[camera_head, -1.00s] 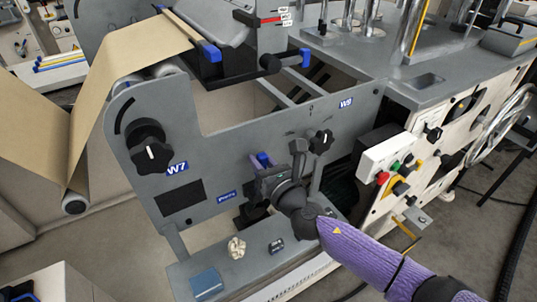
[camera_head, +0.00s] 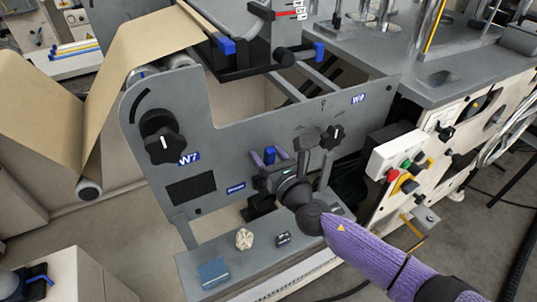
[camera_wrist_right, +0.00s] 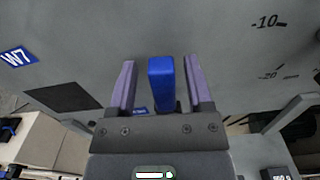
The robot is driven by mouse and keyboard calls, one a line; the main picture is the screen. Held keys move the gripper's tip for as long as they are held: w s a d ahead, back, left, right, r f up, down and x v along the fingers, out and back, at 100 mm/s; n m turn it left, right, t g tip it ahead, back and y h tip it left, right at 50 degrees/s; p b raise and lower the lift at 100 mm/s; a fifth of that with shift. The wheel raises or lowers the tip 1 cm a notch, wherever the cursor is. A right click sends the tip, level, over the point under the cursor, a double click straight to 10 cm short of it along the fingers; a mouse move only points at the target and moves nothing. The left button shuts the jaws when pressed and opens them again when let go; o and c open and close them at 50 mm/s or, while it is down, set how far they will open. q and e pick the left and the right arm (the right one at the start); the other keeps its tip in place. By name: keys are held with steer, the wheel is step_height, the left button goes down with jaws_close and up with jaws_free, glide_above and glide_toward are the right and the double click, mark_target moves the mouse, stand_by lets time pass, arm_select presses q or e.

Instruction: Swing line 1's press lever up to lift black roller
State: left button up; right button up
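A blue handle (camera_wrist_right: 161,84), which looks like the press lever's grip, stands upright between the two purple fingers of my right gripper (camera_wrist_right: 161,88) in the right wrist view. Narrow gaps show on both sides of it, so the fingers straddle it without closing on it. In the head view the blue handle (camera_head: 270,155) shows at my right gripper (camera_head: 266,158), in front of the grey side panel (camera_head: 225,140), near a small blue label (camera_head: 236,188). The rest of the lever is hidden. I cannot make out the black roller. My left gripper is not in view.
A button box (camera_head: 398,155) is right of my gripper. A grey shelf (camera_head: 265,260) with small items lies below. Kraft paper (camera_head: 130,60) runs at left.

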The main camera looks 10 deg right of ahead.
steer(key=p+v, duration=0.1)
steer(key=v, duration=0.9)
steer(key=shift+p, duration=0.3)
steer(key=s+d+f+m+g+h, duration=0.2)
steer(key=d+f+m+h, duration=0.15)
steer(key=f+m, duration=0.35)
steer(key=s+d+f+m+g+h, duration=0.15)
steer(key=d+f+m, duration=0.25)
steer(key=f, duration=0.5)
steer(key=s+d+f+m+g+h, duration=0.1)
steer(key=s+d+f+m+g, duration=0.15)
steer(key=s+f+m, duration=0.3)
steer(key=s+d+f+m+g+h, duration=0.1)
steer(key=s+d+f+m+g, duration=0.1)
steer(key=s+f+m+g, duration=0.55)
steer(key=s+f+m, duration=0.1)
steer(key=s, duration=0.6)
steer(key=s+f+m+g, duration=0.2)
steer(key=s+m, duration=0.4)
steer(key=s, duration=0.3)
steer(key=s+f+m+g, duration=0.2)
steer(key=s+f+m, duration=0.2)
steer(key=s, duration=0.6)
steer(key=shift+a+f+m, duration=0.35)
steer(key=shift+m, duration=0.35)
